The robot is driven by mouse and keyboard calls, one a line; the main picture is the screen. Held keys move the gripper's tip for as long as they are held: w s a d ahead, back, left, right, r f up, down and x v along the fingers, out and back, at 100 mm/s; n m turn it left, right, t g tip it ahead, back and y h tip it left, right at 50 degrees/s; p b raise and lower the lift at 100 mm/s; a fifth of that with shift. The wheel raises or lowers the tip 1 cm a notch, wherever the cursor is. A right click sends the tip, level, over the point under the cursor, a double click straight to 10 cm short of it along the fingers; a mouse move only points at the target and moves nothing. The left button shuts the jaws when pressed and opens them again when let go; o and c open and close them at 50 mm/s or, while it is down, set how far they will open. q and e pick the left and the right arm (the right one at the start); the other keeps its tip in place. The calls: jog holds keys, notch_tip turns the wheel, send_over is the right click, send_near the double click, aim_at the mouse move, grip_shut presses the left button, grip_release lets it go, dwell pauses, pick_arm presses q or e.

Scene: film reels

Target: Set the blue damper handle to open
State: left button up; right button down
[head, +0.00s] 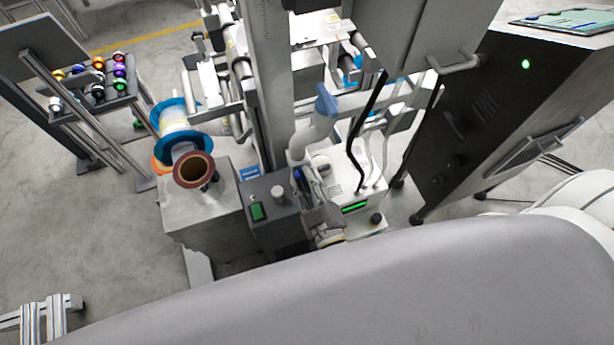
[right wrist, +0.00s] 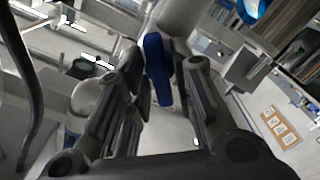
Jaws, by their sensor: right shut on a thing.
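The blue damper handle (right wrist: 157,68) is a narrow blue lever in the right wrist view. It stands between the two dark fingers of my right gripper (right wrist: 160,85), which is shut on it. In the head view, a small blue part of the handle (head: 298,174) shows at the fingertips of my right gripper (head: 303,178). The gripper and the machine around it hide most of the handle there. I cannot tell from these frames which setting the handle is at. My left gripper is not in view.
A reel with blue flanges (head: 177,127) and a brown-red reel (head: 193,170) are left of my right gripper. A dark box with a green switch (head: 257,211) is beside it. A tall dark cabinet (head: 480,110) stands at right. Open floor (head: 110,240) lies at left.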

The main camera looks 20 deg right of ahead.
jog(key=shift+m+p, duration=0.65)
jog(key=shift+m, duration=3.25)
jog(key=c, duration=1.5)
grip_release()
jog(key=shift+o, duration=0.2)
jog(key=s, duration=1.2)
jog(key=shift+d, duration=0.2)
jog(key=shift+f, duration=0.1)
